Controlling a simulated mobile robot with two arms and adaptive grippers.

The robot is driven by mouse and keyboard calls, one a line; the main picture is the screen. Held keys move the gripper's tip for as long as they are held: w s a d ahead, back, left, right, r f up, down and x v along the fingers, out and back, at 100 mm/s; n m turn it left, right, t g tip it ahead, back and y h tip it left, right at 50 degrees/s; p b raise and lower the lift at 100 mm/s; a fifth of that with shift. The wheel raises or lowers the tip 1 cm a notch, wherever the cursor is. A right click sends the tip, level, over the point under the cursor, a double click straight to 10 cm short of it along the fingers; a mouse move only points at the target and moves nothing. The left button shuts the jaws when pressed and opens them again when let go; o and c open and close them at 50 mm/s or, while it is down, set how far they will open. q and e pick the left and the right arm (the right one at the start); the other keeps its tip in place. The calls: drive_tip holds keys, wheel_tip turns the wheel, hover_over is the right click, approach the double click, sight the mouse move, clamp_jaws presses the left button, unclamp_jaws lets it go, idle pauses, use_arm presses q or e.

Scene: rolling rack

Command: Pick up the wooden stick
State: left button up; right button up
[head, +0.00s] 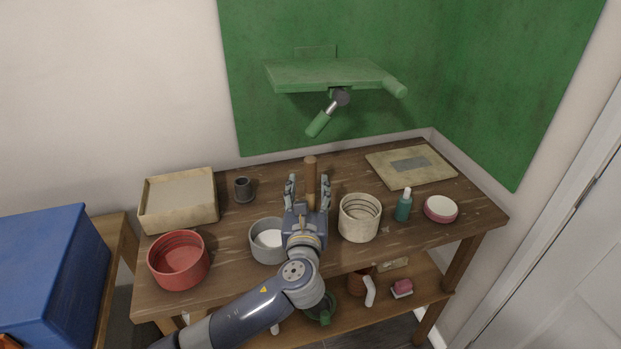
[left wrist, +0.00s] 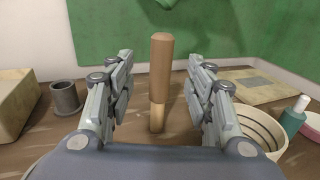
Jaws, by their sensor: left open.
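The wooden stick (head: 310,181) stands upright on the brown table, its upper part darker than its lower part. In the left wrist view the stick (left wrist: 161,80) rises between the two fingers, with a gap on each side. My left gripper (head: 308,186) is open around or just in front of the stick; I cannot tell how deep the stick sits between the fingers. In the left wrist view the left gripper (left wrist: 161,95) has both fingers spread and holds nothing. The stick's foot is hidden by the gripper in the head view. My right gripper does not show.
A grey bowl (head: 263,253) stands close left of the gripper, and a ribbed cream pot (head: 359,228) close right. A dark cup (head: 244,194), a beige box (head: 154,216), a red bowl (head: 180,278) and a teal bottle (head: 403,210) share the table. A green shelf (head: 325,75) overhangs behind.

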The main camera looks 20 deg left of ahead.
sight(310, 174)
use_arm(q)
drive_tip(key=p+x, duration=0.1)
drive_tip(key=x, duration=0.5)
drive_tip(key=shift+w+f, duration=0.1)
drive_tip(key=shift+w, duration=0.25)
drive_tip(key=shift+w+a+f, duration=0.15)
drive_tip(key=shift+w, duration=0.3)
drive_tip(key=shift+s, duration=0.1)
clamp_jaws()
